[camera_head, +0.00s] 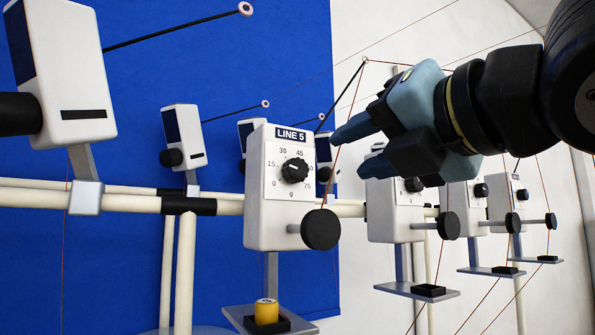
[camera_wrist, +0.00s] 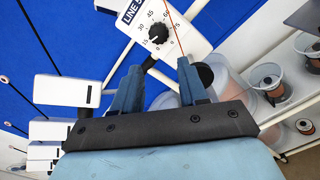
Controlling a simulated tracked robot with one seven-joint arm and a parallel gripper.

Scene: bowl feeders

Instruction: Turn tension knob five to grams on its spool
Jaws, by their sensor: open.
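The white tension box (camera_head: 264,215) labelled LINE 5 stands near the middle of the head view. Its black dial knob (camera_head: 294,170) sits in a scale marked from 0 to 75 g. Where its pointer stands is too small to tell. The knob also shows at the top of the wrist view (camera_wrist: 158,33). In the wrist view the fingers (camera_wrist: 159,68) point toward the knob.
A round black disc (camera_head: 320,229) juts out below the dial on a short stem. A red thread (camera_head: 331,180) runs down close by the box's right side. Similar boxes (camera_head: 395,209) stand to the right, others (camera_head: 75,80) to the left, along a white rail (camera_head: 130,203).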

